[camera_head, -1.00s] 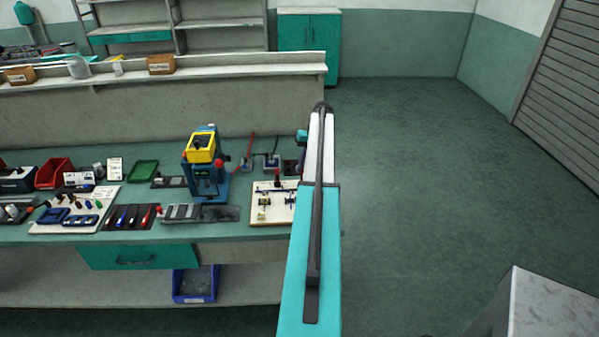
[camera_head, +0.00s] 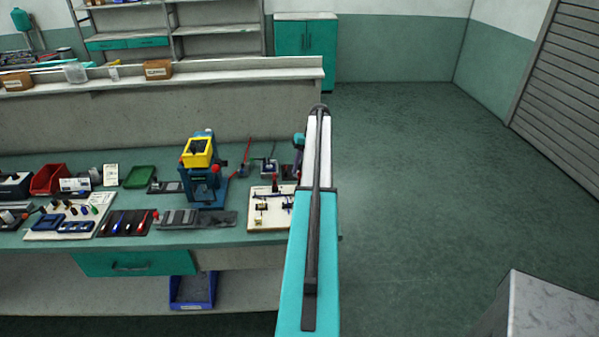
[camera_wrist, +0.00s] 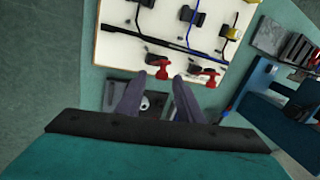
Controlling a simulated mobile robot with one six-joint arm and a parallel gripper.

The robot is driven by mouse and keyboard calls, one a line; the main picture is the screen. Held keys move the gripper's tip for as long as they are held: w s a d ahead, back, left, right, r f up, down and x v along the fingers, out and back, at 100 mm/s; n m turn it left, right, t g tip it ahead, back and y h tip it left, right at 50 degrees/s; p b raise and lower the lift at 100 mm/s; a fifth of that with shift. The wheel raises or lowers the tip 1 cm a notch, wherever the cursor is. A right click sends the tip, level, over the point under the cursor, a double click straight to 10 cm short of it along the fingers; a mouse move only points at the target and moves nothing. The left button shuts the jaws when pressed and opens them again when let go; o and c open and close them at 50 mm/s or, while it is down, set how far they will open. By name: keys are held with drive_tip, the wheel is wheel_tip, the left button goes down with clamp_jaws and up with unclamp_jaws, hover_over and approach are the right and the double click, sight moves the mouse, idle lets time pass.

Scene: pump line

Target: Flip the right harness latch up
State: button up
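The pale harness board (camera_head: 261,222) lies on the bench left of my arm; part of its right side is hidden by the arm. In the wrist view the board (camera_wrist: 119,57) carries black clips, a black cable, a blue cable (camera_wrist: 193,22) and two red latches along its near edge. One red latch (camera_wrist: 161,67) is left, the other (camera_wrist: 206,76) right; this view looks turned around from the head view. Whether each is up or down is unclear. My gripper (camera_wrist: 156,84) is open and empty, its two fingers apart just short of the board edge, near the left-hand latch.
A blue press with a yellow top (camera_head: 197,153) stands beside the board; its blue base (camera_wrist: 262,95) shows in the wrist view. A dark plate with a round part (camera_wrist: 143,103) lies below my fingers. Trays and tools fill the bench's left.

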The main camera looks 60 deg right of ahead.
drive_tip(key=p+v, duration=0.5)
drive_tip(key=v, duration=0.8)
drive_tip(key=shift+r+p, duration=0.25)
drive_tip(key=shift+p, duration=0.05)
idle(0.4)
drive_tip(key=shift+s, duration=0.1)
idle(0.9)
